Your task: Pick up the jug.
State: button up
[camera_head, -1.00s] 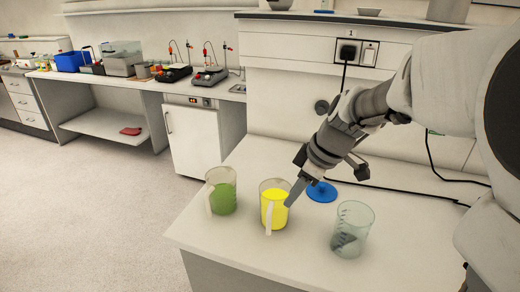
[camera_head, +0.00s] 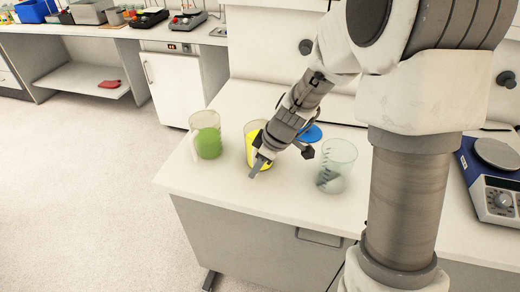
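Three clear jugs stand upright on the white bench (camera_head: 218,187). The left jug (camera_head: 208,143) holds green liquid. The middle jug (camera_head: 250,145) holds yellow liquid and is partly hidden behind my gripper. The right one (camera_head: 337,165) looks empty and has dark marks on its wall. My gripper (camera_head: 257,168) reaches down from the upper right, its fingers in front of the yellow jug at its near side. The yellow jug's handle is hidden by the fingers. I cannot see whether they are around the handle or touching it, nor the gap between them.
A blue disc (camera_head: 311,133) lies behind my gripper, between the middle and right jugs. A blue device with a round plate (camera_head: 492,165) stands at the far right. The bench's left and front edges are close to the jugs. A long side bench (camera_head: 127,33) runs along the back left.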

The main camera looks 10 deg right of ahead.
jog(key=shift+x, duration=1.1)
grip_shut()
jog(key=shift+r, duration=0.1)
dwell(0.5)
